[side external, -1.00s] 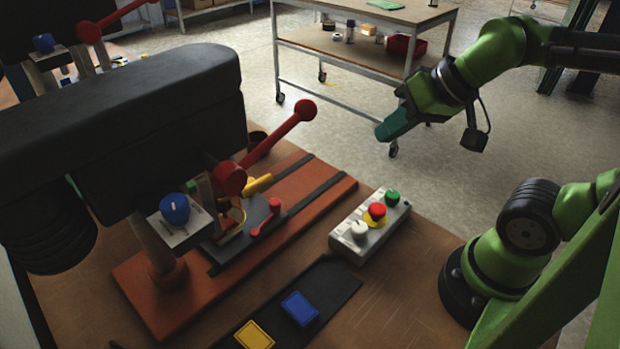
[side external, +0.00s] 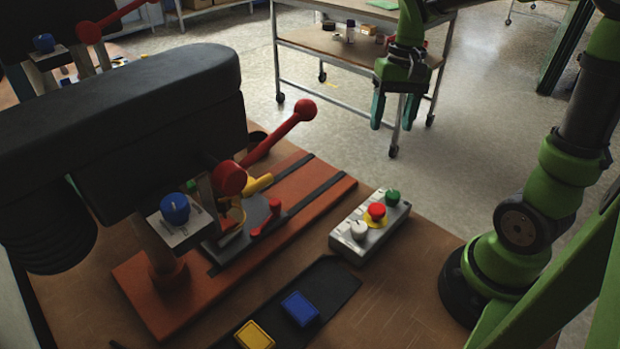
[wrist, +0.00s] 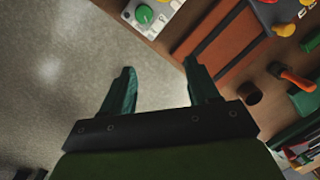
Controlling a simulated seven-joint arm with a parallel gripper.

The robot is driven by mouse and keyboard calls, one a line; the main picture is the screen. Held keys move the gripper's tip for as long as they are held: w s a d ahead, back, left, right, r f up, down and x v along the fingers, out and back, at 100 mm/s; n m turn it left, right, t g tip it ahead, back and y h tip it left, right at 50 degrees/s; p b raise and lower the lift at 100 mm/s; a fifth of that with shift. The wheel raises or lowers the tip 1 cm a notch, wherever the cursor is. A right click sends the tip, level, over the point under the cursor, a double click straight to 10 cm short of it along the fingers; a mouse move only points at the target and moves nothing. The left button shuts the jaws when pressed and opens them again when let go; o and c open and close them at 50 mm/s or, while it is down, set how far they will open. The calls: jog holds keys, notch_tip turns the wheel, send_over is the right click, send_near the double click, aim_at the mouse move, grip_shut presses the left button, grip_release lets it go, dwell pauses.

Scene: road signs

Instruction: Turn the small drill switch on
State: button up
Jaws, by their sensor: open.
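A drill press with a black head (side external: 120,95) stands on an orange base at the left. A blue knob (side external: 175,208) sits on a small pale plate on its front. A second machine at the upper left has a similar blue knob (side external: 44,42). I cannot tell which knob is the small drill switch, nor its setting. A grey control box (side external: 345,246) on the table has a white knob (side external: 359,230), a red button (side external: 376,211) and a green button (side external: 393,196). My gripper (side external: 393,118) is open and empty, pointing down, beyond the control box and touching nothing.
Red levers (side external: 285,125) stick out from the drill press. Blue (side external: 300,308) and yellow (side external: 255,335) blocks lie on a dark mat in front. A wheeled trolley (side external: 290,38) stands behind. The wrist view shows open floor (wrist: 60,60) at left and the control box (wrist: 158,12) at top.

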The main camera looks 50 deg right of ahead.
jog(key=d+g, duration=0.2)
jog(key=m+g+y, duration=0.1)
jog(key=y, duration=0.1)
send_near(393, 193)
jog(key=x, duration=0.8)
jog(key=shift+s+a+f, duration=0.1)
jog(key=shift+a+f, duration=0.05)
jog(key=shift+f, duration=0.15)
jog(key=c, duration=1)
